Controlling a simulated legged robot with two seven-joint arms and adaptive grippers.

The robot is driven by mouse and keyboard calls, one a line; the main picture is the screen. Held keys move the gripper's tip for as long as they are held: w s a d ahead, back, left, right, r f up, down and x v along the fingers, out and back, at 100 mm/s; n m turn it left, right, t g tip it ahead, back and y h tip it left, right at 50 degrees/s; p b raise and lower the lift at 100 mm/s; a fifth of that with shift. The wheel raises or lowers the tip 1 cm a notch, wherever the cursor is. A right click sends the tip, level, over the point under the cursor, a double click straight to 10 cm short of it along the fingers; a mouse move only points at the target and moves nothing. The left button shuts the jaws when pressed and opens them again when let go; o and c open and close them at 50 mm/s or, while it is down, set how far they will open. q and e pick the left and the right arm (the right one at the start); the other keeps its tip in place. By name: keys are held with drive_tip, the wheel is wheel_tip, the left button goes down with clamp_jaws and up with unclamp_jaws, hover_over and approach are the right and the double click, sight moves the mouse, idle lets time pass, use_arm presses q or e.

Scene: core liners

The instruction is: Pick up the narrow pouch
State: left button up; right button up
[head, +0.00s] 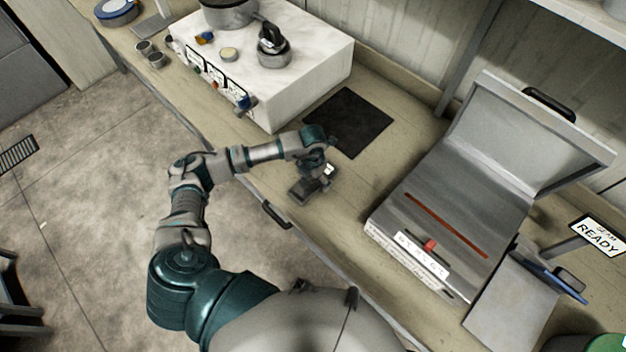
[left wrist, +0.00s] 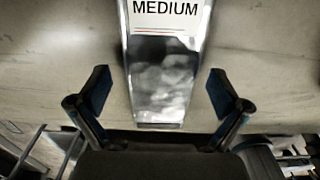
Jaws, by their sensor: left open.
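A narrow clear or silvery pouch (left wrist: 162,85) with a white label reading MEDIUM lies on the worktop in the left wrist view. Dark, lumpy contents show through its lower part. My left gripper (left wrist: 159,90) is open, with one finger on each side of the pouch and a gap between each finger and the pouch edge. In the head view my left gripper (head: 318,182) is over the worktop, in front of the dark mat. There the gripper mostly hides the pouch. My right gripper is not in view.
A dark mat (head: 348,122) lies behind the gripper. A white appliance (head: 312,62) with pots stands at the back left. A metal sealing machine (head: 440,215) with its lid raised stands to the right. A drawer handle (head: 277,214) sticks out at the worktop's front edge.

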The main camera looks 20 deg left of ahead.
use_arm(q)
drive_tip(key=c, duration=1.3)
drive_tip(key=shift+o, duration=0.2)
drive_tip(key=shift+r, duration=0.1)
